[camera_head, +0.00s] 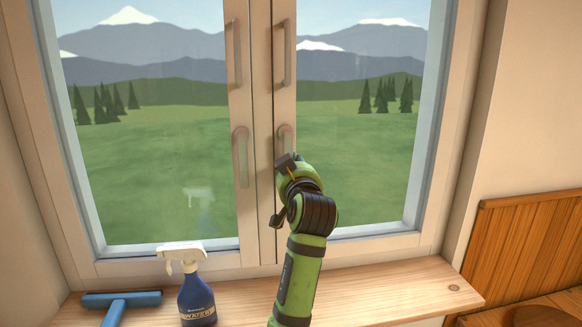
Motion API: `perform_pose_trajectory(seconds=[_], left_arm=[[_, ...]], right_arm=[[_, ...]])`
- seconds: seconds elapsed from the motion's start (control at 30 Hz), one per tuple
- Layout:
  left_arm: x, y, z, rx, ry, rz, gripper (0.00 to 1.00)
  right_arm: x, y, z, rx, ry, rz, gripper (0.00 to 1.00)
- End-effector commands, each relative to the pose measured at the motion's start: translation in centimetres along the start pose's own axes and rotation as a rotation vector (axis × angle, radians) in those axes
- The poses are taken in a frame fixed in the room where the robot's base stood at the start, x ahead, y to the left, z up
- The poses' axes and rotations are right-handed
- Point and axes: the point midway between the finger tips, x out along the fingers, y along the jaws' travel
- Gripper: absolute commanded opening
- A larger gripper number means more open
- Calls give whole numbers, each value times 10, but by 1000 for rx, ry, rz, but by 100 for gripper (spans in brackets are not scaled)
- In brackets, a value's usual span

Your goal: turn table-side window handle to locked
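The window has a left sash (244,205) and a right sash (284,95). The pale lower handle on the right sash (285,132), on the side of the wooden furniture, shows only its top; my gripper and wrist cover the rest. One green arm comes up from the bottom middle, leaning slightly right; I take it as my left. Its dark gripper (281,190) is at this handle, mostly hidden behind the wrist. I cannot tell whether it touches or holds the handle. The lower handle on the left sash (240,157) stands upright. My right gripper is not in view.
Upright bars sit higher on the left sash (237,54) and right sash (284,53). A blue spray bottle (196,298) and blue squeegee (121,301) are on the wooden sill (400,287). The sill is clear right of the arm. Wooden furniture (530,240) stands at the right.

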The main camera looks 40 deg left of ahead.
Motion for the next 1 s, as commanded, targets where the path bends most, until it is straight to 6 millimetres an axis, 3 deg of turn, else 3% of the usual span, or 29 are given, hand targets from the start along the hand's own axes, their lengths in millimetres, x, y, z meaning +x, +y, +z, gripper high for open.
perform_pose_trajectory(seconds=[0.07, 0.1, 0.13, 0.17, 0.57, 0.67, 1.0], left_arm=[[0, -1, -2, 8, 6, -3, 0], [0, -1, -2, 8, 5, -3, 39], [0, -1, -2, 8, 5, -4, 51], [0, -1, -2, 8, 5, -4, 57], [-4, 0, -1, 3, 3, -1, 57], [-16, 1, 0, 1, 2, 1, 57], [-87, 0, 0, 1, 2, 1, 57]], right_arm=[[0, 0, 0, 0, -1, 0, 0], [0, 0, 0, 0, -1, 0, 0], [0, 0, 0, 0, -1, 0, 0], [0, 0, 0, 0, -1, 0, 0], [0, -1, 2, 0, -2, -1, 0], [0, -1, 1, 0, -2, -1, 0], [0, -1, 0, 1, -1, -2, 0]])
